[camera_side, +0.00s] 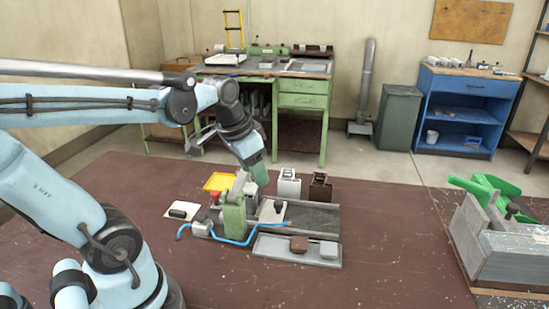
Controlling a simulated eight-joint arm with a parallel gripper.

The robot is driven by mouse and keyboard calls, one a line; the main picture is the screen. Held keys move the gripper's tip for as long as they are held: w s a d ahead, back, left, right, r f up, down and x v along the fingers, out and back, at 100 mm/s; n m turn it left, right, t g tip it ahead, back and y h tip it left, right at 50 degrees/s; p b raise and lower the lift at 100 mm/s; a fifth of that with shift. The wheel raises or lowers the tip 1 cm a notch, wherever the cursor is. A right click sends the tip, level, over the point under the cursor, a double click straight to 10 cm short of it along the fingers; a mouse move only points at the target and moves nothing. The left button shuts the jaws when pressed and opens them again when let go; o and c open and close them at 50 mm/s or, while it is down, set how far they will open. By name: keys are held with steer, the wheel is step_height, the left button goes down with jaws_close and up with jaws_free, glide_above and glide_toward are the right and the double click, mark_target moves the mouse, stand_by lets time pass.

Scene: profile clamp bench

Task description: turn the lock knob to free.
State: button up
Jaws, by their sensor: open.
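My gripper (241,186) points down over the green clamp body (234,220) near the middle of the brown bench. Its fingertips are small here and overlap the top of the clamp in the picture. I cannot tell whether they touch it. I see no thing held. I cannot clearly pick out the lock knob. A small dark knob (278,206) stands on a pale plate just right of the clamp, and a black piece (178,212) lies on a cream plate to the left. Which of these, if either, is the lock knob is unclear, and its setting is not readable.
A blue hose (229,241) curls around the clamp's base. A yellow tray (218,181) is behind it. White and brown profile blocks (320,187) stand at the back right.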

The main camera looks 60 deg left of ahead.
mark_target(215, 192)
steer(key=s+a+g+h, duration=0.1)
steer(key=s+a+g, duration=0.3)
steer(key=a, duration=0.9)
steer(key=shift+s+a+f, duration=0.1)
steer(key=shift+s+f, duration=0.05)
steer(key=shift+f, duration=2.65)
steer(key=shift+s+a+f, duration=0.1)
steer(key=shift+f, duration=2.7)
jaws_close()
